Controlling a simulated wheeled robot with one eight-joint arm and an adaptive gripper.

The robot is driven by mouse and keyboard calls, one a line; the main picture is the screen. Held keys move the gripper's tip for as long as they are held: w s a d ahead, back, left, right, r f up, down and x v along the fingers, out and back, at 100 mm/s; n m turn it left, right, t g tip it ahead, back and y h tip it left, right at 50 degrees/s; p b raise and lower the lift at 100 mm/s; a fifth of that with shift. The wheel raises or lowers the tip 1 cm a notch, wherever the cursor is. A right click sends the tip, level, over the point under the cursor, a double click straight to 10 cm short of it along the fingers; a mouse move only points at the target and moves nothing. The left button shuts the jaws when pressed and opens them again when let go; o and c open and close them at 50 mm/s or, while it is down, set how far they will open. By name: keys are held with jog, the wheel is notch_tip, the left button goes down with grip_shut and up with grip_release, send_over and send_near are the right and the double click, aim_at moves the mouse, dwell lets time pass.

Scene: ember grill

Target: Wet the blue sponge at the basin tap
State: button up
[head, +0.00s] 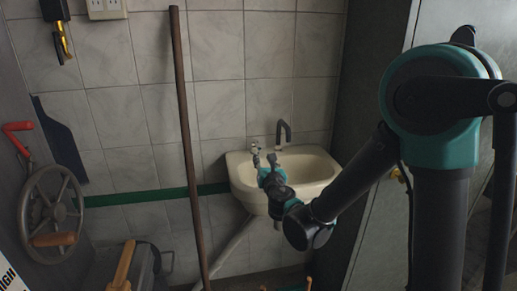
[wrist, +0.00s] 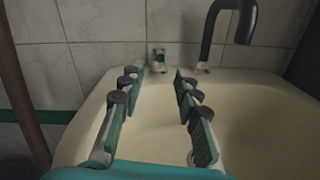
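The cream basin (head: 315,167) is fixed to the tiled wall, and its rim and bowl fill much of the wrist view (wrist: 255,120). A dark curved tap spout (head: 284,128) rises at its back edge and shows at the upper right of the wrist view (wrist: 216,22). A small metal tap valve (wrist: 157,60) stands left of the spout. My gripper (head: 264,160) is over the left part of the basin. In the wrist view its fingers (wrist: 156,78) are apart with nothing held, pointing towards the valve. I see no blue sponge in either view.
A long brown pole (head: 187,140) leans on the wall left of the basin. A grey cabinet side (head: 350,110) closes in the basin's right.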

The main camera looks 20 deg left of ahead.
aim_at(259, 147)
jog(key=x, duration=0.9)
jog(key=shift+w+a, duration=0.1)
jog(key=shift+w, duration=0.05)
grip_shut()
